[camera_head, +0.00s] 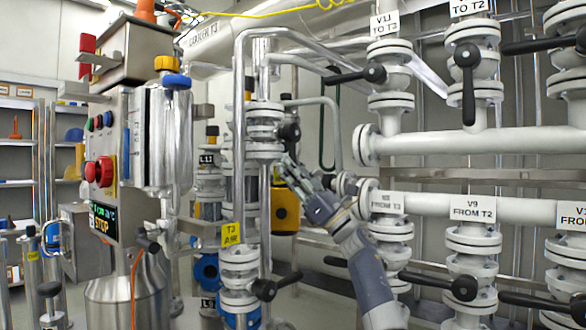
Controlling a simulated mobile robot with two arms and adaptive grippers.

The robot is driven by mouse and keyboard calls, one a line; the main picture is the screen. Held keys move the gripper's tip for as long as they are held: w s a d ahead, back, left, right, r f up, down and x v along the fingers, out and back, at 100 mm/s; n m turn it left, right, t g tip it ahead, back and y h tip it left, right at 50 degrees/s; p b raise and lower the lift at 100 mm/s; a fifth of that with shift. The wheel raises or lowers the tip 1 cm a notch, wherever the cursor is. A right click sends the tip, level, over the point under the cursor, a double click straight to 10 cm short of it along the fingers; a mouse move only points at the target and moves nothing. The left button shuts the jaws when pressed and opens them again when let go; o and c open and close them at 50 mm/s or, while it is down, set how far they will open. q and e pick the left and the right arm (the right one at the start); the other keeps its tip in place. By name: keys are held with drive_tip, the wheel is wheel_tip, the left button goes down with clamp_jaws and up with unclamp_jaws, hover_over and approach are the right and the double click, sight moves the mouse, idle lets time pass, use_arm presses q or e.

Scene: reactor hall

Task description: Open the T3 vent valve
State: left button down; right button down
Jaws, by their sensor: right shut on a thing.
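My right gripper (287,168) reaches in from the lower right to the upper valve on the vertical T3 pipe. This valve (264,145) has stacked white flanges and a black handle (290,132). The fingers are shut at the handle, just below its hub, and hide the rest of it. Lower on the pipe a yellow label (231,234) reads T3 AIR. Below the label is another flanged valve (238,270) with a black handle (265,289) pointing right and up. No vent wording is readable. My left gripper is not in view.
A labelled valve bank with black levers (468,80) and white horizontal pipes (480,142) fills the right side. A steel control unit with a red button (103,172) stands at left. A yellow-and-black box (286,210) sits behind my right gripper.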

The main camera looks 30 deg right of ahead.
drive_tip(key=c, duration=1.5)
unclamp_jaws()
drive_tip(key=shift+f, duration=0.1)
drive_tip(key=shift+o, duration=0.2)
drive_tip(key=shift+d+f, duration=0.1)
drive_tip(key=shift+f, duration=0.1)
drive_tip(key=v, duration=0.7)
drive_tip(key=shift+s, duration=0.1)
